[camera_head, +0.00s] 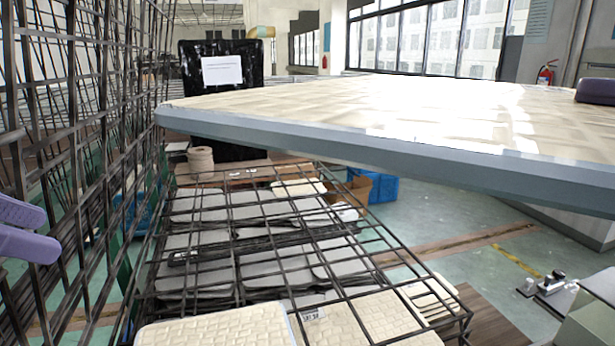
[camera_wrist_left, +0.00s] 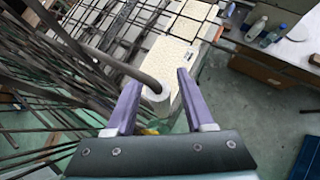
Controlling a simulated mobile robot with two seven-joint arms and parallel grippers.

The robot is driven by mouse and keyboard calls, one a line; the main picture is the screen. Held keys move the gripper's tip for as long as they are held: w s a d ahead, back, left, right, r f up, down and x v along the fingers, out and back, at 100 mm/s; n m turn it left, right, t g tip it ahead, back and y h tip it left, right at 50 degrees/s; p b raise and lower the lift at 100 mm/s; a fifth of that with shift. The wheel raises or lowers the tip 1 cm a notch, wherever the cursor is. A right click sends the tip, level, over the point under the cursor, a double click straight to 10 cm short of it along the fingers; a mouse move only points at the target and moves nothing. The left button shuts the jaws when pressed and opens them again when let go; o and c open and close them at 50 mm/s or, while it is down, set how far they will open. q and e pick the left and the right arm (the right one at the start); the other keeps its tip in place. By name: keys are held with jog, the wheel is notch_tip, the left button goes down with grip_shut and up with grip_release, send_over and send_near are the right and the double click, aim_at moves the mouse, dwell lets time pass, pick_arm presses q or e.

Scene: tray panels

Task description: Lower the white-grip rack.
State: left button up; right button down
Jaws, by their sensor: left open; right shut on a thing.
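In the left wrist view a dark bar ends in a white grip (camera_wrist_left: 157,92). The grip lies between the two purple fingers of my left gripper (camera_wrist_left: 157,80), which are open; I cannot tell if they touch it. In the head view my left gripper (camera_head: 46,232) is at the left edge, beside upright dark wire racks (camera_head: 85,110). The white grip does not show there, and I cannot tell which wire rack its bar belongs to. My right gripper (camera_head: 597,91) shows only in part at the right edge, shut on a large cream panel with a grey-blue edge (camera_head: 380,145).
A flat wire rack (camera_head: 465,315) extends across the lower middle, with grey and cream panels (camera_head: 215,328) seen through its grid. The large panel hangs above its right side. A blue crate (camera_head: 383,188) stands behind.

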pick_arm(q)
jog(key=shift+f, duration=0.1)
jog(key=shift+c, duration=0.2)
grip_shut()
dwell(1.2)
